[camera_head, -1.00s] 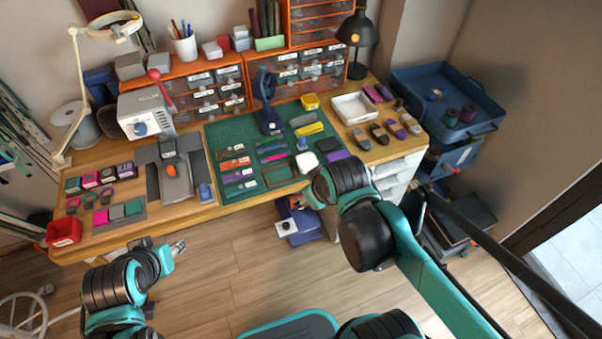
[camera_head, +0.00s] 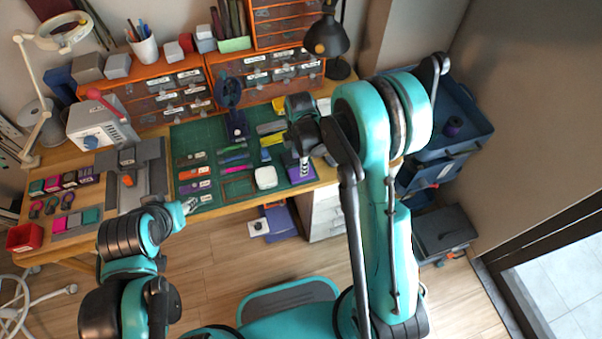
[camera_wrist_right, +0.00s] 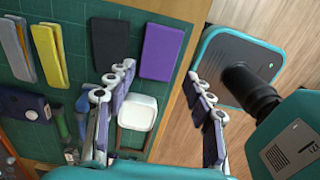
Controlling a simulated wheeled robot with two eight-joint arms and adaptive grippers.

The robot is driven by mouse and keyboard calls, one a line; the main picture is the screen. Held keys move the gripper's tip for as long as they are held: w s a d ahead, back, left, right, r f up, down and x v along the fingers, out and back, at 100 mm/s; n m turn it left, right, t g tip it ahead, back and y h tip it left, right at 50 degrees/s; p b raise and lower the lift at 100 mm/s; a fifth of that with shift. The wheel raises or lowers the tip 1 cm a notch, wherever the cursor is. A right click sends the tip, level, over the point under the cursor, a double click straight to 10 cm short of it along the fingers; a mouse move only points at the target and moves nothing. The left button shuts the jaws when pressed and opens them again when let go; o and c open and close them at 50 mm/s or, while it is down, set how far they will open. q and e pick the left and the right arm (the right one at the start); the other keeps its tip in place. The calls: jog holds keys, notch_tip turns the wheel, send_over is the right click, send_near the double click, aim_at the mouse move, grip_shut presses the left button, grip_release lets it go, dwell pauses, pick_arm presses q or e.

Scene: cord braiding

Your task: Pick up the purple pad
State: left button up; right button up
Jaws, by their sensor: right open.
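The purple pad (camera_wrist_right: 162,52) lies flat on the green cutting mat (camera_wrist_right: 75,70), near its edge, beside a dark pad (camera_wrist_right: 117,40). In the head view the purple pad (camera_head: 292,175) is partly hidden by my right gripper (camera_head: 305,166), which is over that front right part of the mat. In the wrist view my right gripper (camera_wrist_right: 160,78) is open and empty, and the purple pad shows beyond and between its fingertips. I cannot tell the exact height. My left gripper (camera_head: 190,205) is near the table's front edge, away from the pad; its jaws are too small to read.
A white rounded block (camera_wrist_right: 138,112) sits close to the right gripper's left finger. Yellow (camera_wrist_right: 50,55) and grey strips lie farther left on the mat. A blue holder (camera_head: 236,125) stands at the back of the mat. Orange drawer units (camera_head: 265,75) line the table's rear.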

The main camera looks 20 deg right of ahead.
jog(key=shift+w+d+f+b, duration=0.1)
jog(key=shift+f+b, duration=0.2)
jog(key=shift+f, duration=0.65)
notch_tip(320, 180, down, 4)
jog(key=shift+f+b, duration=0.15)
jog(key=shift+b, duration=0.9)
jog(key=c, duration=0.8)
jog(key=shift+r, duration=0.2)
jog(key=shift+c, duration=0.2)
